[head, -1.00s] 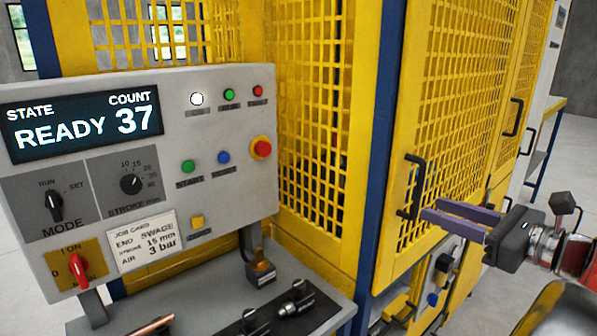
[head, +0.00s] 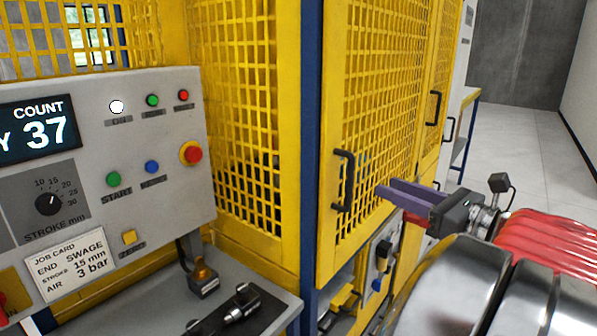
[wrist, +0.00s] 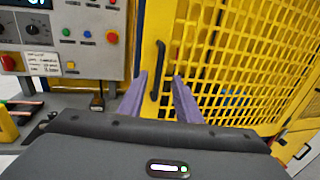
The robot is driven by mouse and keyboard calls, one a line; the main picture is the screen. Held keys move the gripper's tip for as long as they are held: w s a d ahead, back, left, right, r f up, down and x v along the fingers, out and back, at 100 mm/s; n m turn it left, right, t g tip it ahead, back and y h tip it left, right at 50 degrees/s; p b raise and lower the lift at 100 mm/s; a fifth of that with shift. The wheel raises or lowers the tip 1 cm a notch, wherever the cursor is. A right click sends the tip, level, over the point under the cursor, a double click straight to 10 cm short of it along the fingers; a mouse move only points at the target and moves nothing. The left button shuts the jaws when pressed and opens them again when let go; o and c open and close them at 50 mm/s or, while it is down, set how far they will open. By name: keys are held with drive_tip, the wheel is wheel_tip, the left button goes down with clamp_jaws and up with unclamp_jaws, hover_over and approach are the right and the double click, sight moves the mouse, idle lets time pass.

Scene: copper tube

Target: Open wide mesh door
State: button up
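The wide yellow mesh door (head: 378,120) stands in the machine's yellow frame and looks shut. Its black upright handle (head: 346,180) is near the door's left edge. My gripper (head: 388,191) has purple fingers, is just right of the handle in the head view, and points toward it. In the wrist view the gripper (wrist: 158,80) is open, and the handle (wrist: 158,70) shows in the gap between the two fingertips, farther ahead. The fingers do not appear to touch the handle.
A grey control panel (head: 120,225) with a screen and buttons stands at the left. A second mesh door with its own handle (head: 433,108) is farther right. A blue-legged yellow table (head: 466,120) stands behind. Open floor (head: 515,160) lies at the right.

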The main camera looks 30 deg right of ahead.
sight(353, 173)
drive_tip(key=w, duration=0.4)
drive_tip(key=w+a, duration=0.1)
drive_tip(key=w, duration=0.7)
drive_tip(key=shift+a, duration=0.4)
drive_tip(key=shift+c, duration=0.2)
drive_tip(key=shift+s, duration=0.1)
clamp_jaws()
